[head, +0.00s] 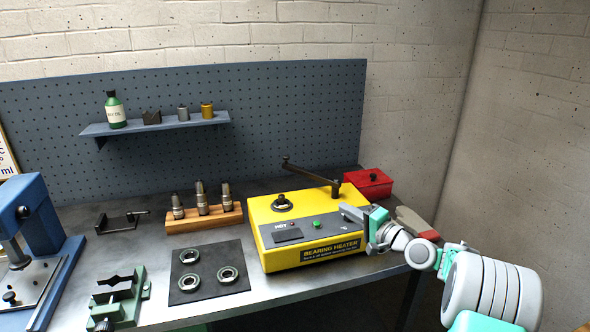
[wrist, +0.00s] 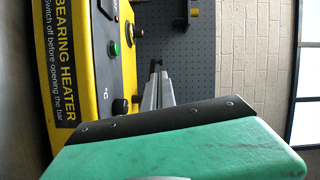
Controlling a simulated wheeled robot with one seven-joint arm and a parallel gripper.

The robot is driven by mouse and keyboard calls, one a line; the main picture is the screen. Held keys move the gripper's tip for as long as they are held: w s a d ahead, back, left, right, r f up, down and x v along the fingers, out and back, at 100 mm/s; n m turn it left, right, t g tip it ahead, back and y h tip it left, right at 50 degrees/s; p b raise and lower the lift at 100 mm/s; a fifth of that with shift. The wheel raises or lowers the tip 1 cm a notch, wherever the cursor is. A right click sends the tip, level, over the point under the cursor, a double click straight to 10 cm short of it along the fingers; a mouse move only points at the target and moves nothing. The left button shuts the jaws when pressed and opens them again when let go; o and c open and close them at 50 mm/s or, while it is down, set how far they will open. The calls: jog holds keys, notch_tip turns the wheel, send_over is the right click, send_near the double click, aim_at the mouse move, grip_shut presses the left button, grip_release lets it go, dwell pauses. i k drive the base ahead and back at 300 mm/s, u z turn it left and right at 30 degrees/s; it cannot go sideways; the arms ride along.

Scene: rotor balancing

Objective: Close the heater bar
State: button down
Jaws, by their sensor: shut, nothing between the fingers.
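The yellow bearing heater (head: 290,255) stands on the bench at right of centre; its labelled front fills the left of the wrist view (wrist: 75,110). The dark heater bar (head: 312,174) is swung up toward the back left, above the heater's top. Its lower end meets a post (head: 336,188) at the heater's back right; its free end has a knob. A bearing on a dark post (head: 282,203) sits on top at left, clear of the bar. My gripper (head: 345,209) is shut and empty near the heater's right front top edge, apart from the bar. Its grey fingers show in the wrist view (wrist: 157,88).
A red box (head: 368,184) stands behind the heater at right. A wooden rack of metal parts (head: 203,220) and a dark mat (head: 208,258) with three bearings lie to the left. A pegboard (head: 270,110) rises behind. The air above the heater's front is open.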

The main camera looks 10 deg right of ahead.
aim_at(309, 175)
jog(key=k, duration=1.15)
jog(key=z, duration=0.65)
jog(key=i, duration=0.9)
jog(key=z, duration=0.35)
jog(key=i, duration=1.05)
jog(key=u, duration=1.1)
jog(key=i, duration=0.7)
jog(key=u, duration=0.65)
